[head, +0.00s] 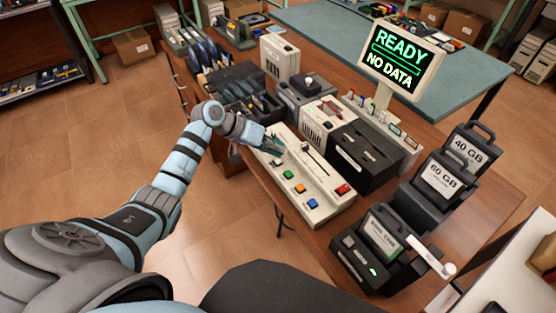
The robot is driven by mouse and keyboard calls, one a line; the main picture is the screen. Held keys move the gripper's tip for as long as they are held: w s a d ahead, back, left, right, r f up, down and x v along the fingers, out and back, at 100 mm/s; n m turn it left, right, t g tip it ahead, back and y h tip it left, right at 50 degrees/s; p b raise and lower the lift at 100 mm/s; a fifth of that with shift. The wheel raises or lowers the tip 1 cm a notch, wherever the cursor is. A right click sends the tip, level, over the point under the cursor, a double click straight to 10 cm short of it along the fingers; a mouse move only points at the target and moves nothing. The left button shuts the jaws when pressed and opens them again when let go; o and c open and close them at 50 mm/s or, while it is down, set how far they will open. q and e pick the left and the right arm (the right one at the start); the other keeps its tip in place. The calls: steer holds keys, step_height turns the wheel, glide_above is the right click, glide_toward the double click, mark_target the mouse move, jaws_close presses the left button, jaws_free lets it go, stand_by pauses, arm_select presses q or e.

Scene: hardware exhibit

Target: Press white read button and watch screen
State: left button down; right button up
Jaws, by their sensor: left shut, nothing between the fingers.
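A cream button panel (322,208) lies on the wooden table, with green (288,174), orange (300,188), blue (313,203) and red (343,189) buttons. A small pale button (276,162) shows at the far end of the coloured row, close to my left gripper; I cannot read any label. My left gripper (274,147) is shut and empty, low over the far left end of the panel. I cannot tell whether it touches anything. My right gripper is out of view.
Black drive units labelled 40 GB (468,150) and 60 GB (441,178) stand at the right. A dark box (366,155) sits behind the panel.

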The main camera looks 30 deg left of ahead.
mark_target(276, 158)
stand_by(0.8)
arm_select(q)
steer(key=shift+f, duration=0.4)
steer(key=shift+f+b, duration=0.3)
steer(key=shift+f, duration=0.15)
stand_by(0.4)
steer(key=shift+r, duration=0.15)
steer(key=shift+r+p, duration=0.75)
steer(key=shift+p, duration=0.2)
step_height(276, 158, up, 5)
steer(key=p, duration=0.5)
steer(key=shift+r, duration=0.1)
